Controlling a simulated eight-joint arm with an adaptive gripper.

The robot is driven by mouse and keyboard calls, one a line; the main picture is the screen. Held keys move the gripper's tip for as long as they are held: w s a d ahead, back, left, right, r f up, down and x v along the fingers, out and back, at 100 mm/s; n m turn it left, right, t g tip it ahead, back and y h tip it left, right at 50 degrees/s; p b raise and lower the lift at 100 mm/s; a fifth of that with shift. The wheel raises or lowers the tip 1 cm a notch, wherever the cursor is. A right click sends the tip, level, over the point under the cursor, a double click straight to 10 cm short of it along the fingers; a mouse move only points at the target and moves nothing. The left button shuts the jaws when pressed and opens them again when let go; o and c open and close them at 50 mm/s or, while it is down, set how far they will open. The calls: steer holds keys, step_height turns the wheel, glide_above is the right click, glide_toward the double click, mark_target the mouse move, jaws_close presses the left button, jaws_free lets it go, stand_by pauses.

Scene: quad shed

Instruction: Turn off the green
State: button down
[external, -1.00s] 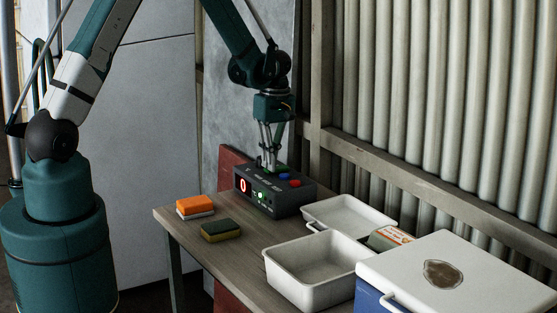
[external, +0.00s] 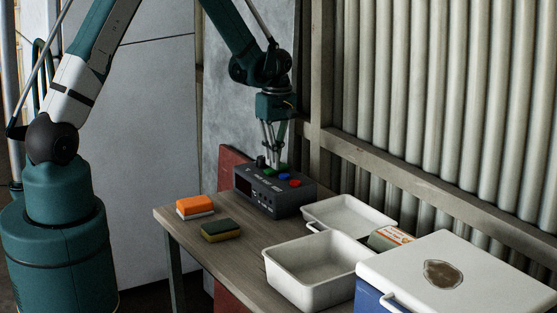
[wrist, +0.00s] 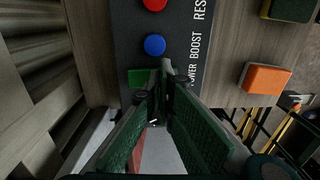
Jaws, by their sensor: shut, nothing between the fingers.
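A dark control box (external: 275,199) sits at the far end of the wooden table, with red, blue and green buttons in a row on top. The green button (wrist: 138,78) lies beside my gripper's fingertips in the wrist view and is partly covered by them. My gripper (wrist: 165,70) is shut and empty, pointing down over the green button; in the external view it (external: 273,163) is at the box's top. I cannot tell whether the tips touch the button. The blue button (wrist: 155,45) and red button (wrist: 155,5) are clear of the fingers. The box's front display is dark.
An orange-and-white sponge (external: 195,207) and a green-and-yellow sponge (external: 220,230) lie on the table left of the box. White trays (external: 320,262) and a blue cooler with a white lid (external: 480,275) stand to the right. A corrugated wall rises behind.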

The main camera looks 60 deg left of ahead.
mark_target(269, 171)
steer(key=shift+r, duration=0.1)
stand_by(0.3)
step_height(269, 171, up, 14)
steer(key=s, duration=0.2)
steer(key=shift+p, duration=0.45)
stand_by(0.3)
steer(key=shift+d, duration=0.1)
stand_by(0.5)
steer(key=s+d+r+m+t+b, duration=0.35)
steer(key=s+d+r+m, duration=0.45)
steer(key=s+d+r, duration=0.3)
steer(key=s+d+m+t+b, duration=0.2)
steer(key=s+m, duration=0.3)
steer(key=s, duration=0.4)
steer(key=s+d+m+t+b, duration=0.2)
steer(key=s+d+m, duration=0.3)
steer(key=s, duration=0.4)
steer(key=shift+s+f, duration=0.25)
steer(key=shift+s, duration=0.05)
